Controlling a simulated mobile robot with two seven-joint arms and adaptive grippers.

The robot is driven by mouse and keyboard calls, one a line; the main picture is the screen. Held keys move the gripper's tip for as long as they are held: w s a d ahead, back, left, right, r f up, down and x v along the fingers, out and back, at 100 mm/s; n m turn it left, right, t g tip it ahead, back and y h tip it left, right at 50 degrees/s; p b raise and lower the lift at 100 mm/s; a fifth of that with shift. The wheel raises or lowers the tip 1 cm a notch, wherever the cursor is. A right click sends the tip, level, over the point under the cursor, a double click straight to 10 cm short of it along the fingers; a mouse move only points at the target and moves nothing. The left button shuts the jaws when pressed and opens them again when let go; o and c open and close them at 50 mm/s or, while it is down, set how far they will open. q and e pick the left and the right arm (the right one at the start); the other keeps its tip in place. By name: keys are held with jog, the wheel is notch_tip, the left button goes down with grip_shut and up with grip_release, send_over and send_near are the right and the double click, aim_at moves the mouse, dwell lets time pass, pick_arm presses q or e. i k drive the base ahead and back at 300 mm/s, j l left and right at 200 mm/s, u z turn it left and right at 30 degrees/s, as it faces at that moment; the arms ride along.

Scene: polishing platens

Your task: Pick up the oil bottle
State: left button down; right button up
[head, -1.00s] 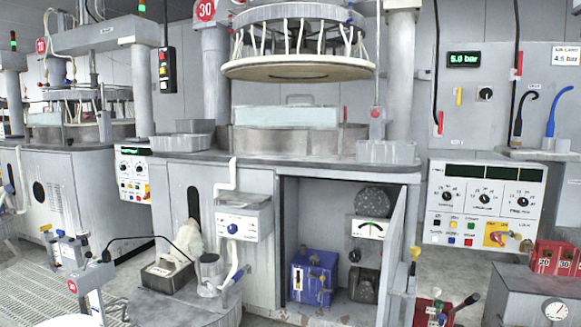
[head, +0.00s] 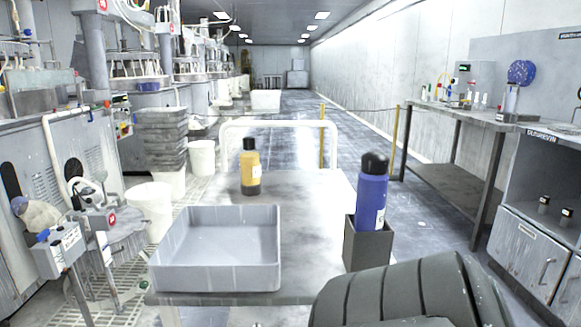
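Two bottles are in the head view, and I cannot tell from labels which one holds oil. A yellow bottle (head: 250,170) with a black cap stands upright on the grey cart top (head: 310,190), behind the tray. A blue bottle (head: 371,195) with a black cap stands upright in a dark grey square holder (head: 367,246) at the cart's right side. The holder hides its lower part. Neither gripper shows in the view. A dark ribbed form covers the bottom right, and it may be part of my arm.
An empty grey tray (head: 218,281) takes up the cart's front left. A white rail (head: 280,123) rises at its far end. White buckets (head: 150,210) and stacked grey bins (head: 162,140) stand left. A workbench (head: 455,118) is on the right. The aisle behind is roped off.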

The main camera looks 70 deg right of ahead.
aim_at(249, 157)
jog(key=z, duration=1.9)
jog(key=u, duration=3.15)
jog(key=z, duration=3.1)
jog(key=k+l, duration=0.05)
